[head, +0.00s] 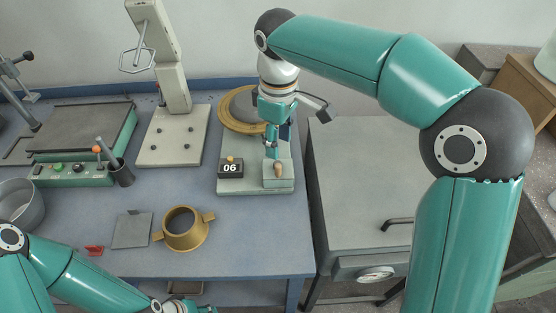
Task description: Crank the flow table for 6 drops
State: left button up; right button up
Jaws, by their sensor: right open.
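The flow table has a round brass-rimmed disc (228,112) at the back of its pale green base (232,187). A black counter (230,168) on the base reads 06. A small crank knob (278,169), brownish, shows on the block at the base's right front. My right gripper (272,152) points down just above and beside the knob; it is open, and I see nothing held in it. The arm partly hides the disc.
A brass mould (183,229), a grey plate (132,230) and a red piece (94,251) lie at the bench front. A grey cabinet (360,190) stands on the right.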

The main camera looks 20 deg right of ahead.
notch_tip(320, 180, up, 5)
jog(key=p, duration=0.4)
dwell(0.4)
